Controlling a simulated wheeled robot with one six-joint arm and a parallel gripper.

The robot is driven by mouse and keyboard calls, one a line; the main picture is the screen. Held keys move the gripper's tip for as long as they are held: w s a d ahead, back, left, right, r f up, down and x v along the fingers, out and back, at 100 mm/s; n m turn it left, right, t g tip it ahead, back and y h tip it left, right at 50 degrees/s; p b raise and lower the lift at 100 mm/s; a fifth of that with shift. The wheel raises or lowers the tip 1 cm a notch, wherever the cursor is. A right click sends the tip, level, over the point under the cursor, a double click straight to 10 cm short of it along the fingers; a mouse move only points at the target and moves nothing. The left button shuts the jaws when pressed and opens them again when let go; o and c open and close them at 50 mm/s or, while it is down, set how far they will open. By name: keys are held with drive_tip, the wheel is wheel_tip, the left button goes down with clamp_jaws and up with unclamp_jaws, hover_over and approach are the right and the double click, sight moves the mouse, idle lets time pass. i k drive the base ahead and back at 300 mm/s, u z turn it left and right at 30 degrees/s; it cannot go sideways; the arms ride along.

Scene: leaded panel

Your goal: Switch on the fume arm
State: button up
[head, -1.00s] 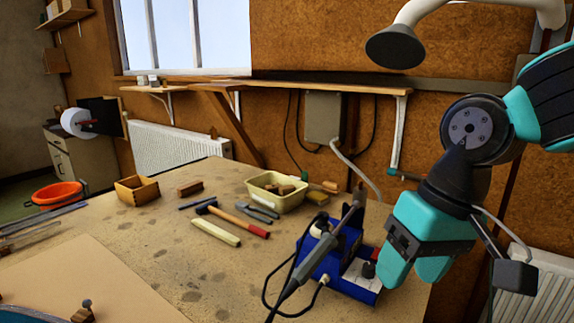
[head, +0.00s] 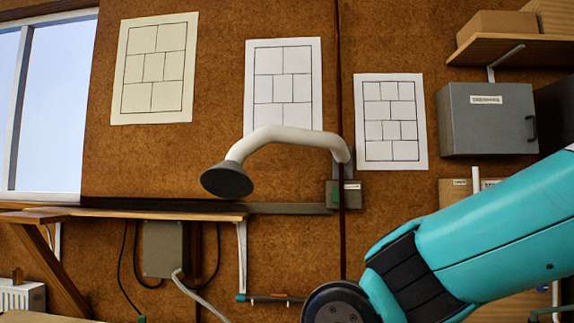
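The fume arm (head: 285,135) is a pale curved tube with a dark grey hood (head: 228,180) at its left end, in the middle of the head view. Its right end comes down to a small grey box (head: 344,194) with a small label on the wall. I cannot make out a switch or its position on that box. My teal arm crosses the lower right of the view. My gripper is below the picture and not seen.
A wooden shelf (head: 120,213) runs along the wall at left, under the window. A grey cabinet (head: 487,119) hangs at right below a shelf with a cardboard box (head: 496,25). Three paper patterns hang on the wall. A grey box (head: 163,249) with cables is below the shelf.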

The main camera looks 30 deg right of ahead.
sight(335, 191)
drive_tip(key=z, duration=0.6)
drive_tip(key=k, duration=0.65)
drive_tip(key=z, duration=1)
drive_tip(key=i, duration=1.3)
drive_tip(key=u, duration=0.85)
drive_tip(key=i, duration=0.6)
drive_tip(key=u, duration=0.7)
